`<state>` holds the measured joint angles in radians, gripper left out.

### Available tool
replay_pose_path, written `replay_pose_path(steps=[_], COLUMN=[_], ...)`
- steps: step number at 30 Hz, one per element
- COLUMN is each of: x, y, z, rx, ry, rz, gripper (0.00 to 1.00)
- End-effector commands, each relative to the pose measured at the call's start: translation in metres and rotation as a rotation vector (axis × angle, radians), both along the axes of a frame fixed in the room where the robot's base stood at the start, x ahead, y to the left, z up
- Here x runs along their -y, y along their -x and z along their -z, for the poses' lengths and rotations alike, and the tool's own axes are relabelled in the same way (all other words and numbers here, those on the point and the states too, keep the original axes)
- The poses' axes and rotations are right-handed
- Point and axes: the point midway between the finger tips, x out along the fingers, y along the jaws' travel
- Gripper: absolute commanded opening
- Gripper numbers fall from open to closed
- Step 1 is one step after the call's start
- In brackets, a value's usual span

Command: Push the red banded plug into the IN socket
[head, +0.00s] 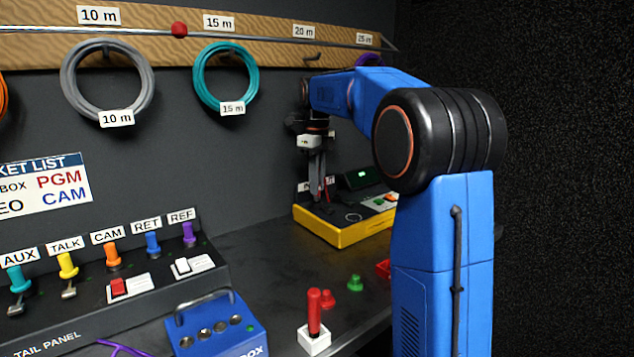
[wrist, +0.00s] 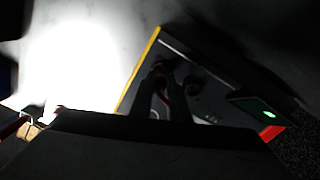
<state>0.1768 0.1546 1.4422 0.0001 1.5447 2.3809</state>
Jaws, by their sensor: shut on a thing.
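My gripper (head: 318,188) points down over the left part of a yellow-edged box with a dark top (head: 330,232) at the back of the bench. In the wrist view my gripper (wrist: 167,88) is shut, with a thin red part, seemingly of the red banded plug (wrist: 163,96), between the fingers. The plug is mostly hidden and dark, and a little red also shows beside the fingertips in the head view. Dark round fittings show on the box top (wrist: 205,98) close to the fingertips. I cannot read an IN label or tell whether the plug touches a socket.
The box has a small green-lit screen (head: 362,176). A blue box with a handle (head: 216,326), a red stick on a white block (head: 314,338), a red knob (head: 327,300) and a green knob (head: 355,284) stand nearer. Coiled cables (head: 222,77) hang on the wall.

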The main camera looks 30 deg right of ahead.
Motion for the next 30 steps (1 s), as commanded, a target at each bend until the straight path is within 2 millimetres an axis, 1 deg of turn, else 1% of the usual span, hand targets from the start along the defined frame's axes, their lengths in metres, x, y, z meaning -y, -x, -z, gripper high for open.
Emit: replay_pose_path(steps=[30], x=[0.0], y=[0.0], z=[0.021], rx=[0.0], ry=[0.0], rz=[0.0], gripper=[0.0])
